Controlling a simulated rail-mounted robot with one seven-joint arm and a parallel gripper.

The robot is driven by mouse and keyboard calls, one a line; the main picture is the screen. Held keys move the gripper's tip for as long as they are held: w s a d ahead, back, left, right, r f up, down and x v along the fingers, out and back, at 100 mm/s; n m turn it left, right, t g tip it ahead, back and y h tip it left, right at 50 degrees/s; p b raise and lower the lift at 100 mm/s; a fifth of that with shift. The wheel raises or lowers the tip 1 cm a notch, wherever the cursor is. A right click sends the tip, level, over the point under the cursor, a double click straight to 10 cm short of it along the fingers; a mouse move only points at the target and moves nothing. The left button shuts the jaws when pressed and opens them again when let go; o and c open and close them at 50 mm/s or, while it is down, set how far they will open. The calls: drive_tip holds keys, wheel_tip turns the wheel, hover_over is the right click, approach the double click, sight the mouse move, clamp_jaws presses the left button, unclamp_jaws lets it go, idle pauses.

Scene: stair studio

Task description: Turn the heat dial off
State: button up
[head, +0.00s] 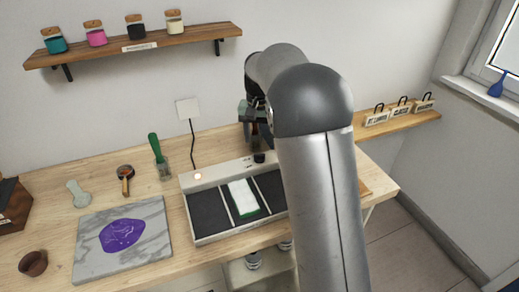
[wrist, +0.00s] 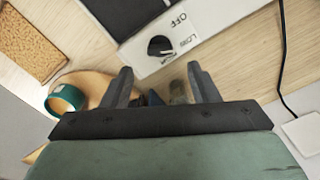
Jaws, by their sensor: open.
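The heat dial (wrist: 160,46) is a round black knob on the pale panel of the heating unit, with OFF printed at upper right and other labels around it. Its light mark seems to point right, toward the lower lettering and not at OFF. In the head view the dial (head: 259,157) is small, at the back strip of the unit (head: 222,174). A small light (head: 198,176) glows on that strip. My gripper (wrist: 162,86) is open and empty, its fingers spread just short of the dial. In the head view my gripper (head: 256,132) is above and behind the dial.
A green-and-white block (head: 243,197) lies in the unit's middle section. A cable runs up to a wall plate (head: 187,108). A marble slab (head: 122,240) with purple material is at left. A teal ring (wrist: 66,100) and cork-like block (wrist: 29,45) are near my gripper.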

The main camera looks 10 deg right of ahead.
sight(259, 157)
wheel_tip(259, 157, down, 6)
drive_tip(key=shift+r, duration=0.1)
drive_tip(key=c, duration=1)
